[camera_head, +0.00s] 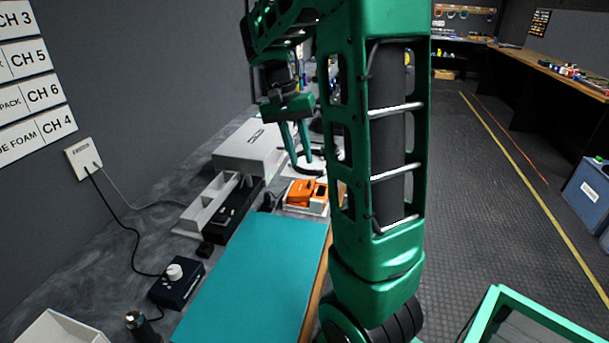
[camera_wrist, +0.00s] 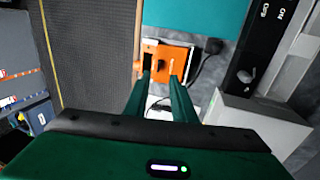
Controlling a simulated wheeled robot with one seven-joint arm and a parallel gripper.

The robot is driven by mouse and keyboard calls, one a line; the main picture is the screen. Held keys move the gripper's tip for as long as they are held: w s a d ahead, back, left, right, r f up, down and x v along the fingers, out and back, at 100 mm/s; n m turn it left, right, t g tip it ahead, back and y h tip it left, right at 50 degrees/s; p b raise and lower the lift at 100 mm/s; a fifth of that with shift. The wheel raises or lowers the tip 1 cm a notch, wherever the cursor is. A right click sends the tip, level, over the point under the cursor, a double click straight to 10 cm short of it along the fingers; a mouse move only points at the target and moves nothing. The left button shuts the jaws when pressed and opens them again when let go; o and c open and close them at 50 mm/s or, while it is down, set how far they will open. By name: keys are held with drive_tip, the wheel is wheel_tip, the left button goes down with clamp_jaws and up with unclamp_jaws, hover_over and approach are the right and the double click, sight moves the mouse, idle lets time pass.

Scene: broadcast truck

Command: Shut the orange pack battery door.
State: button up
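The orange pack (camera_head: 302,193) sits on a white base on the left-hand bench, just beyond the teal mat. In the wrist view the orange pack (camera_wrist: 177,60) lies just beyond my fingertips, with a dark opening on its left part. I cannot clearly make out its battery door or how far it stands open. My gripper (camera_head: 299,156) is above and slightly behind the pack, fingers pointing down. In the wrist view my gripper (camera_wrist: 159,77) has its two fingers apart with nothing between them. No contact with the pack shows.
A teal mat (camera_head: 255,270) covers the near bench. A white box (camera_head: 247,150) stands behind the pack. A dark and grey charger-like unit (camera_head: 232,212) is to its left. Open floor (camera_head: 480,190) lies right.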

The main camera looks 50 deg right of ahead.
sight(306, 187)
drive_tip(key=x, duration=0.7)
drive_tip(key=shift+c, duration=0.2)
drive_tip(key=shift+r, duration=0.1)
clamp_jaws()
